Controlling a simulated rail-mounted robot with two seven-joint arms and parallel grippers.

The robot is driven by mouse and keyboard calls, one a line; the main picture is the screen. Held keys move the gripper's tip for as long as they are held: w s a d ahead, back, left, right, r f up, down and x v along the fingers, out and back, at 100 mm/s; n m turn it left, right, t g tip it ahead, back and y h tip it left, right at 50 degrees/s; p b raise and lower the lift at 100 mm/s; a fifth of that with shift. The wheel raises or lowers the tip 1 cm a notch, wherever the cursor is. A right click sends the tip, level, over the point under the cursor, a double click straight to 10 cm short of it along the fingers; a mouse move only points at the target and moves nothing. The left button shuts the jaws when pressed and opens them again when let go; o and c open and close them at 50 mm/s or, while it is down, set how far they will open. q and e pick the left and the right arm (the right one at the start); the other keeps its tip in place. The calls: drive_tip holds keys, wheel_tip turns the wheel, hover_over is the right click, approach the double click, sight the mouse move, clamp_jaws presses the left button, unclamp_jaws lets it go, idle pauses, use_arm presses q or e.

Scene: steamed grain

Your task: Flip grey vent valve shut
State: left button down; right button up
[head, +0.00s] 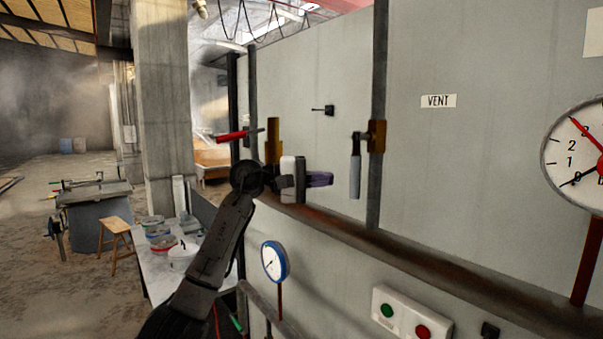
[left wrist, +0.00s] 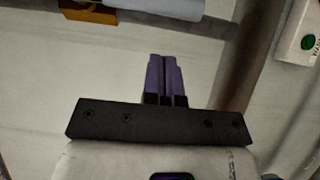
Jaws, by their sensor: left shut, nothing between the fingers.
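The grey vent valve has a brass body (head: 377,136) on a vertical pipe, left of the VENT label (head: 438,101). Its grey handle (head: 355,176) hangs straight down. My left gripper (head: 322,179), with purple fingers, is shut and empty just left of the handle in the head view, apart from it in the picture. In the left wrist view the shut fingers (left wrist: 163,60) point toward the grey handle (left wrist: 165,8) at the top edge, with the brass body (left wrist: 85,14) beside it. A gap shows between them. My right gripper is not in view.
A red-handled valve (head: 235,135) sits further left, behind my left arm. A rusty horizontal pipe (head: 440,262) runs below the vent handle. A large dial (head: 580,155), a blue gauge (head: 273,262) and a button box (head: 410,315) are around the wall.

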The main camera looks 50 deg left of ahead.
sight(356, 165)
use_arm(q)
drive_tip(key=shift+d+p, duration=0.35)
drive_tip(key=shift+d, duration=1.45)
drive_tip(key=shift+d, duration=0.15)
